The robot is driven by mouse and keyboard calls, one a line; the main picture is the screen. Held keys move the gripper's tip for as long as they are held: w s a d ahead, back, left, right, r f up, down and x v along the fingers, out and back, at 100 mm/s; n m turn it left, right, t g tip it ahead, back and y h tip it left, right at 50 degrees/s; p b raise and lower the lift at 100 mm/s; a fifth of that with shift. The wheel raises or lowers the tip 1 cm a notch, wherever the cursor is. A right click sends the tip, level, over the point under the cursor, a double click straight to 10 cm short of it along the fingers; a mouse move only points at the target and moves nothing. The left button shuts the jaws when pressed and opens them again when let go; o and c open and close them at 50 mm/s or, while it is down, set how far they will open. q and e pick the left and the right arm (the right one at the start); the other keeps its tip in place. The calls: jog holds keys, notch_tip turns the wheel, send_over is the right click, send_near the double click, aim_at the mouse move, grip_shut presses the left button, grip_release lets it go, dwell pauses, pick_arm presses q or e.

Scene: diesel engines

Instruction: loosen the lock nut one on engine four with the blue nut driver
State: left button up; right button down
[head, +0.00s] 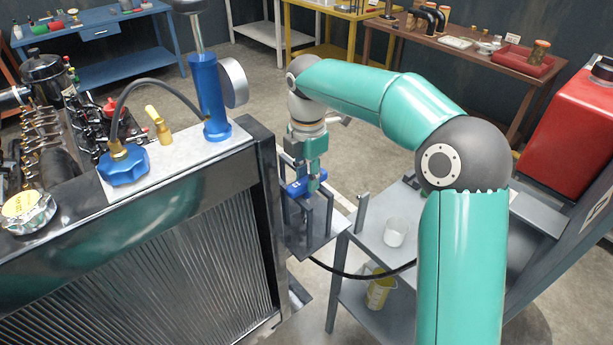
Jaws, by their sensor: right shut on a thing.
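My right gripper (312,168) is at the end of the teal arm, pointing down beside the right edge of the radiator. It is shut on a blue handle (297,188), which looks like the blue nut driver. The handle is at the top of a dark grey rack (318,238) with upright posts; its lower part is hidden, so I cannot tell if it still sits in the rack. An engine (50,140) with a row of brass-coloured fittings stands at the left; I cannot pick out lock nut one or the engine's number. My left gripper is not in view.
A radiator (150,255) fills the lower left, carrying a blue pump with gauge (210,95) and a blue cap (123,165) with a hose. A grey cart (375,235) holds a white cup (396,232); a yellow jug (378,290) is below. A red cabinet (570,110) stands right.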

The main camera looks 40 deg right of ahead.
notch_tip(320, 180, up, 5)
jog(key=p, duration=0.4)
jog(key=shift+r, duration=0.2)
notch_tip(320, 180, up, 10)
dwell(0.4)
dwell(0.9)
